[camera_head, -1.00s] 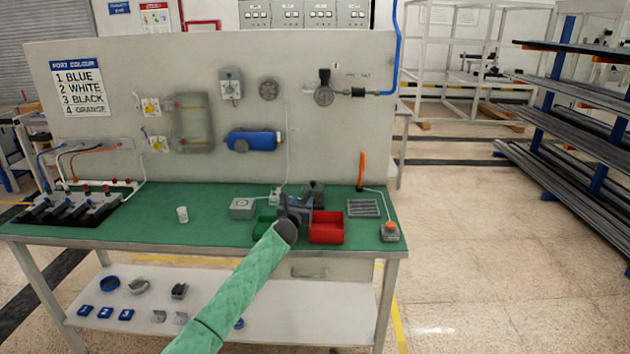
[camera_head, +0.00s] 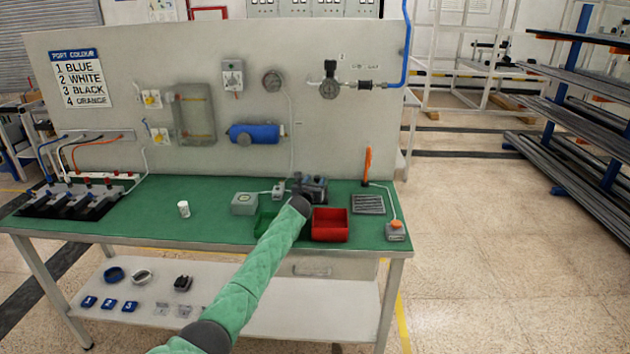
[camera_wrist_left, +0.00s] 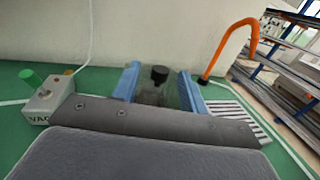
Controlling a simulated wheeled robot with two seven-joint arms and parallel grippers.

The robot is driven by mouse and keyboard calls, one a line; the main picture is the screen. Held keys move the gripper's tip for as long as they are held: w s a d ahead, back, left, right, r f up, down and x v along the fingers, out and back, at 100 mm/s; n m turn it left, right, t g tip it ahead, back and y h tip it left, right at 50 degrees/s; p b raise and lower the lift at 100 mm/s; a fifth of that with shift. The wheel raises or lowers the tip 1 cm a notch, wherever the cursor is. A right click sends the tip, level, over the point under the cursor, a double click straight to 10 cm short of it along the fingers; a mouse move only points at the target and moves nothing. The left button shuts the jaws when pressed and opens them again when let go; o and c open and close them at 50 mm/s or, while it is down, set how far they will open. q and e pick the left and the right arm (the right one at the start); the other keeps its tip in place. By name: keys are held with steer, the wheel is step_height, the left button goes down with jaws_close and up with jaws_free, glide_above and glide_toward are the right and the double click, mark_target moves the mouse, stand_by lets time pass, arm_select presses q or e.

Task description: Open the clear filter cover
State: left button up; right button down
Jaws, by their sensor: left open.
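The clear filter cover (camera_wrist_left: 158,97) shows in the left wrist view as a see-through, greyish body with a black knob (camera_wrist_left: 159,74) on top. It stands between the two blue fingers of my left gripper (camera_wrist_left: 160,88). The fingers are apart, one on each side of it; contact cannot be told. In the head view my left gripper (camera_head: 302,190) is at the dark grey unit (camera_head: 318,184) at the back of the green bench and hides part of it. The cover cannot be made out there. My right gripper is not in view.
A red bin (camera_head: 330,232) and a partly hidden green bin (camera_head: 264,224) sit in front of the unit. A grey box (camera_head: 244,203) is left, and a vent grille (camera_head: 369,204) and upright orange handle (camera_head: 367,164) are right. The upright panel (camera_head: 345,130) stands behind.

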arm_select(q)
steer(key=shift+w+d+f, duration=0.15)
steer(key=shift+w, duration=0.3)
jaws_close()
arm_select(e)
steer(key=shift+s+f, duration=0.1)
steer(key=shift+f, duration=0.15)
